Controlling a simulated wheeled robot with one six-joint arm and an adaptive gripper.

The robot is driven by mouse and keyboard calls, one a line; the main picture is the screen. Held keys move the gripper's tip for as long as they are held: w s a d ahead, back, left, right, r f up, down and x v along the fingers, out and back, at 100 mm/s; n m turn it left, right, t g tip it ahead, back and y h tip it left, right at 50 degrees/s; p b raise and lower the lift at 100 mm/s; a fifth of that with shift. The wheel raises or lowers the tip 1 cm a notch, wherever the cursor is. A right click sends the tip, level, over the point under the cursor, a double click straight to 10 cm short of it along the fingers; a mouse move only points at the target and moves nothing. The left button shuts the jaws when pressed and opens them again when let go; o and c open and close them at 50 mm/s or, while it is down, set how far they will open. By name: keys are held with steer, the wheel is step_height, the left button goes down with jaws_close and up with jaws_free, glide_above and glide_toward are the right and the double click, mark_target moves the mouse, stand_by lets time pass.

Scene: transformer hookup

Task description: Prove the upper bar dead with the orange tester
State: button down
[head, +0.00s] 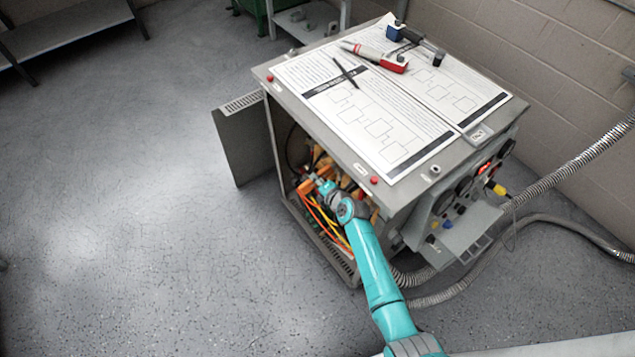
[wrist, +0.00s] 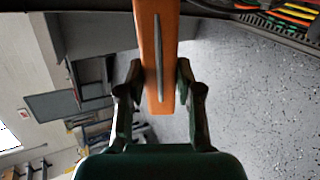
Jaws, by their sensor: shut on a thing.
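My gripper (wrist: 156,85) is shut on the orange tester (wrist: 167,98) in the wrist view. The tester is a flat orange body with a dark grey strip down its middle; its far end runs out of the top of the picture. In the head view my teal arm reaches into the open front of the grey cabinet (head: 252,78), and the gripper is mostly hidden among orange and yellow parts there. I cannot make out the upper bar, nor whether the tester touches it.
The cabinet door (head: 243,140) stands open at the left. Paper sheets (head: 365,105), a red-and-white tool (head: 376,56) and a dark-blue-ended tool (head: 402,34) lie on the cabinet top. Grey corrugated hoses (head: 570,160) run at the right.

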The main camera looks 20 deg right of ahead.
steer(key=s+a, duration=0.2)
steer(key=a, duration=0.4)
steer(key=shift+a, duration=0.35)
stand_by(0.5)
